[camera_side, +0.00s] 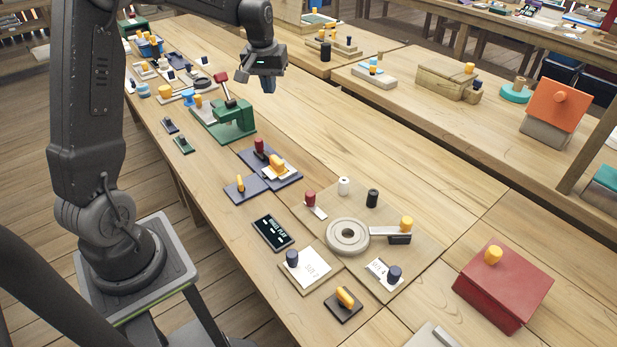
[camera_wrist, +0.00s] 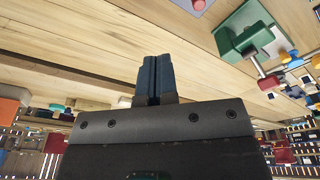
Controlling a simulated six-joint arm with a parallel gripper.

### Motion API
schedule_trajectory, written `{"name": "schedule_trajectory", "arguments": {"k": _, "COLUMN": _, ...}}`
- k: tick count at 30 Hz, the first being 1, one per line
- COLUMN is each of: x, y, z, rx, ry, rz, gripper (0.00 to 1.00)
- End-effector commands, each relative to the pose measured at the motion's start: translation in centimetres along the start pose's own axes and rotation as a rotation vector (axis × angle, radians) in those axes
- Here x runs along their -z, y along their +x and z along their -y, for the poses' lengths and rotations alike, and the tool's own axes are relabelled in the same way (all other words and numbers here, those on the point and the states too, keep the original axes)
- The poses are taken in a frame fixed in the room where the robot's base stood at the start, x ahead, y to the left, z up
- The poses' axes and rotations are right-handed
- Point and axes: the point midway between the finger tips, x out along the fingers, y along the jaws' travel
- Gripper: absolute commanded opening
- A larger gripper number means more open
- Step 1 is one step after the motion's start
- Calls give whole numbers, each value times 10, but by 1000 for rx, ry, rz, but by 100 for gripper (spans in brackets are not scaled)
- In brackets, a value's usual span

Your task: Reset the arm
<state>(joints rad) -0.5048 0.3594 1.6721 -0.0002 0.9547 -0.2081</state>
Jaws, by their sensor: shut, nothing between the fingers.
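My gripper (camera_side: 268,86) hangs over the long wooden table, to the right of and above the green press-like fixture. Its dark fingers point down in the side view. In the wrist view my gripper (camera_wrist: 153,78) shows its two fingers side by side and touching, with nothing held. The table surface (camera_wrist: 60,60) lies beyond the fingertips, with clear space between. The green fixture (camera_side: 236,118) with a red-knobbed lever stands on the table; it also shows at the upper right of the wrist view (camera_wrist: 245,30).
A red lidded bin (camera_side: 503,285) with a yellow knob stands at the near right. An orange-lidded bin (camera_side: 556,105) is on the far table. A board with a grey ring (camera_side: 347,236) and several knobbed pieces lies nearer. Bare tabletop (camera_side: 350,130) lies right of the gripper.

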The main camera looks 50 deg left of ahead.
Motion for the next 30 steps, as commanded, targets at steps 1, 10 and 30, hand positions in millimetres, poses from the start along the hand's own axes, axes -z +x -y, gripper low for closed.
{"name": "schedule_trajectory", "arguments": {"k": 1, "x": -19, "y": -21, "z": -13, "rx": -12, "ry": 49, "rz": -26, "gripper": 0}}
{"name": "schedule_trajectory", "arguments": {"k": 10, "x": -141, "y": -99, "z": -50, "rx": -79, "ry": 322, "rz": -148, "gripper": 0}}
{"name": "schedule_trajectory", "arguments": {"k": 30, "x": -309, "y": -116, "z": -29, "rx": -197, "ry": 690, "rz": -314, "gripper": 0}}
